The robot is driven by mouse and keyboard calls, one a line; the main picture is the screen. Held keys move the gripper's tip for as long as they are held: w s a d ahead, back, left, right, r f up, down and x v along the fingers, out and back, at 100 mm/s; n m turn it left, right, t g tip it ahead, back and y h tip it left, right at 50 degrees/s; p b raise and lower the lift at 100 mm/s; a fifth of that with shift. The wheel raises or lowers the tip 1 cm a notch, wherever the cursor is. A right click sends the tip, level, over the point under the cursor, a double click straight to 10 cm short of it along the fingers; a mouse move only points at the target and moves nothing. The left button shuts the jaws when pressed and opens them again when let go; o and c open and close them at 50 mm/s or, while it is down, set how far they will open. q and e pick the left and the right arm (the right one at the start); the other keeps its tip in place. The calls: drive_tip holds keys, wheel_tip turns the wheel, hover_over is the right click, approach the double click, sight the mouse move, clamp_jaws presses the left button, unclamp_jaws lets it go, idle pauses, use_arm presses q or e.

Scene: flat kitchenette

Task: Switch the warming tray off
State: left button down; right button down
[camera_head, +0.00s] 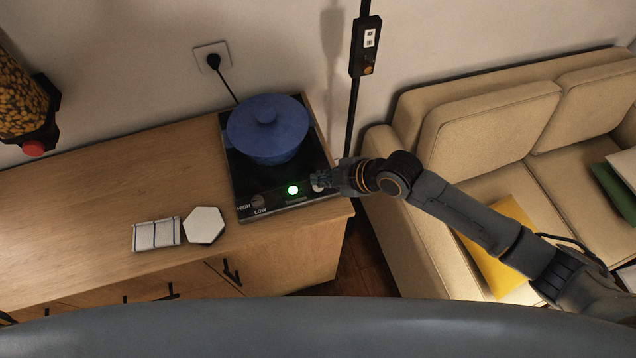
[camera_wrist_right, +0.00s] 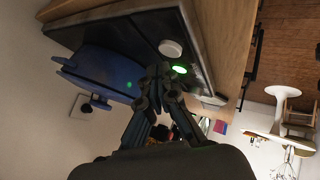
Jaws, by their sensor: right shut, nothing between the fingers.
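The warming tray (camera_head: 240,180) is a black plate on the wooden counter, with a blue lidded pot (camera_head: 268,130) on it. Its front strip has a dial (camera_head: 258,201) marked HIGH and LOW, a lit green light (camera_head: 293,190) and a pale round control (camera_head: 319,187) at the right end. My right gripper (camera_head: 322,178) is shut and empty, right by that pale control; I cannot tell whether it touches. In the right wrist view, the shut fingers (camera_wrist_right: 164,75) are close to the green light (camera_wrist_right: 180,69) and a pale round knob (camera_wrist_right: 170,48). My left gripper is not in view.
A wall socket (camera_head: 212,57) with a black plug is behind the tray. A hexagonal white piece (camera_head: 204,225) and a checked cloth (camera_head: 156,234) lie left of it. A dispenser (camera_head: 25,105) is at far left. A black pole (camera_head: 352,110) and a beige sofa (camera_head: 480,130) are at right.

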drive_tip(key=shift+f, duration=0.15)
idle(0.3)
drive_tip(key=shift+f, duration=0.3)
drive_tip(key=shift+f+b, duration=0.35)
drive_tip(key=shift+b, duration=0.15)
drive_tip(key=shift+r, duration=0.1)
drive_tip(key=shift+r+p, duration=0.7)
drive_tip(key=shift+p, duration=0.05)
wheel_tip(320, 180, up, 6)
drive_tip(key=p, duration=0.5)
idle(0.6)
